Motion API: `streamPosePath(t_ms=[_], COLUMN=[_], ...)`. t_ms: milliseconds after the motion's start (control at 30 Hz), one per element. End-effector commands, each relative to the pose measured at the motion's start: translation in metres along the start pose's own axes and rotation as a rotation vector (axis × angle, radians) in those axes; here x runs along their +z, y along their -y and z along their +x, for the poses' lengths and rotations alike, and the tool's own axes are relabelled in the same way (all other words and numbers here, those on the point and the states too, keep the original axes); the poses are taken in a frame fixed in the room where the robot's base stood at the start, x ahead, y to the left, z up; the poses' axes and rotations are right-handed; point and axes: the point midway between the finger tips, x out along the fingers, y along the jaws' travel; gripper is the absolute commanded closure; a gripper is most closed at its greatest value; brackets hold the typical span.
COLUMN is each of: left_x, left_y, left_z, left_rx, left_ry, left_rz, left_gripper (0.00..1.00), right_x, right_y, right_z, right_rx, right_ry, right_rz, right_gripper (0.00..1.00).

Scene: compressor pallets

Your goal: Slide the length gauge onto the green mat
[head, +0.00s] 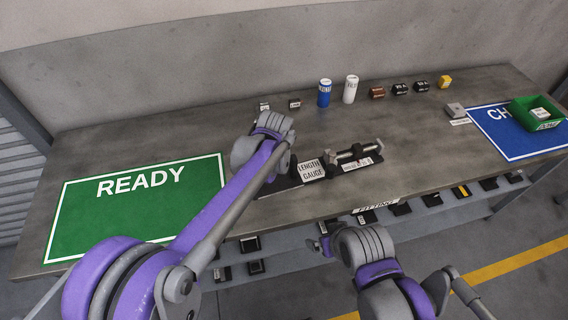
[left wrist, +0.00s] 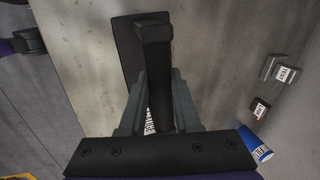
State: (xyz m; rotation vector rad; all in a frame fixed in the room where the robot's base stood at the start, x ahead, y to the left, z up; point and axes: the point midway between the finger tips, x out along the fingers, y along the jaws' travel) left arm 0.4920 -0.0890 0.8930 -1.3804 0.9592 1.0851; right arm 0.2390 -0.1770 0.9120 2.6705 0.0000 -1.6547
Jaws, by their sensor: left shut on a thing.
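The length gauge (head: 312,170) lies on the grey bench near its front edge, a dark base with a white label and a metal clamp-like part at its right end. The green mat (head: 140,210), marked READY, lies flat and empty to the left, apart from the gauge. My left gripper is over the gauge's left end in the head view, its fingertips hidden by my arm. In the left wrist view the left gripper (left wrist: 160,100) is shut on the gauge's black upright handle (left wrist: 153,60). My right gripper (head: 325,243) is low in front of the bench edge, its jaws unclear.
A blue can (head: 324,93), a white can (head: 350,89) and several small labelled blocks stand along the back. A blue mat (head: 500,128) with a green bin (head: 537,115) is at the right. Bare bench (head: 232,164) separates the gauge from the green mat.

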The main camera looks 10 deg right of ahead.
Motion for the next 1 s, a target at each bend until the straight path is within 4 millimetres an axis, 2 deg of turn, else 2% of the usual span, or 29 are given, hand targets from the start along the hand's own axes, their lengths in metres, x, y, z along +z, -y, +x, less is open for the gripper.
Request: streamPosePath(t_ms=[1000], left_x=[0.104], left_y=[0.009], left_z=[0.004], left_rx=[0.001], left_ry=[0.003], left_rz=[-0.003], left_gripper=[1.0], right_x=[0.005], right_y=[0.0], right_z=[0.006], right_rx=[0.0], right_ry=[0.004], right_rz=[0.0], right_gripper=[0.0])
